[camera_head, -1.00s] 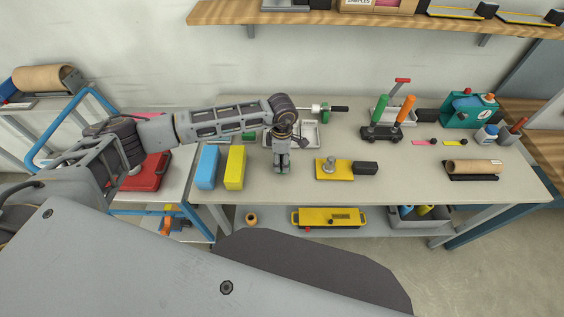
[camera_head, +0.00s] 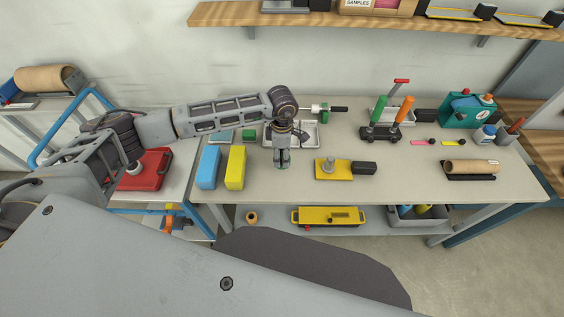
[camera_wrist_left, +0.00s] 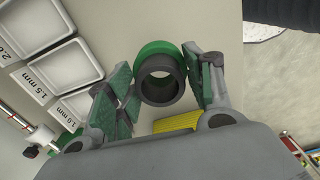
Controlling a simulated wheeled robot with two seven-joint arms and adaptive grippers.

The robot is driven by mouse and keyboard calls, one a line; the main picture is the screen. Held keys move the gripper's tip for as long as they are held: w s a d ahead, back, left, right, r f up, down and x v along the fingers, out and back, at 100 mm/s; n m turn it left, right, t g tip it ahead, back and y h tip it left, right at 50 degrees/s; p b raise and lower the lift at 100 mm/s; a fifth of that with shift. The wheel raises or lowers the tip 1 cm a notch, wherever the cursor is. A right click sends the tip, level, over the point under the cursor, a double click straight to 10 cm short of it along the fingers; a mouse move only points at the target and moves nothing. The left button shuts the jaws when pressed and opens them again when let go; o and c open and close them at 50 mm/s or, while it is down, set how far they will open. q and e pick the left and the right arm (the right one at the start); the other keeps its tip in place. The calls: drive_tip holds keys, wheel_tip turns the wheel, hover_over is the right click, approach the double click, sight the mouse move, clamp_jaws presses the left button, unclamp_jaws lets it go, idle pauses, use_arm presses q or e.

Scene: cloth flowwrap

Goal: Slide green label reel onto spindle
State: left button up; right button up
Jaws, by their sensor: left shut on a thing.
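My left gripper (camera_head: 282,162) points down over the front half of the table, left of the yellow base. In the left wrist view its fingers (camera_wrist_left: 165,85) are shut on the green label reel (camera_wrist_left: 152,50), a green ring with a dark hollow core. In the head view the reel is mostly hidden by the fingers. A grey upright post (camera_head: 329,163), which looks like the spindle, stands on a yellow base (camera_head: 346,176) to the right of the gripper. The reel is apart from the post. My right gripper is not in view.
A blue block (camera_head: 207,168) and a yellow block (camera_head: 235,167) stand left of the gripper. A white compartment tray (camera_head: 318,141) lies behind it, with a green-flanged rod (camera_head: 322,112) beyond. A black stand with green and orange handles (camera_head: 381,132) is at the right.

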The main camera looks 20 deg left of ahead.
use_arm(q)
drive_tip(key=shift+r, duration=0.35)
drive_tip(key=o, duration=0.3)
drive_tip(key=shift+c, duration=1.2)
drive_tip(key=shift+c, duration=0.2)
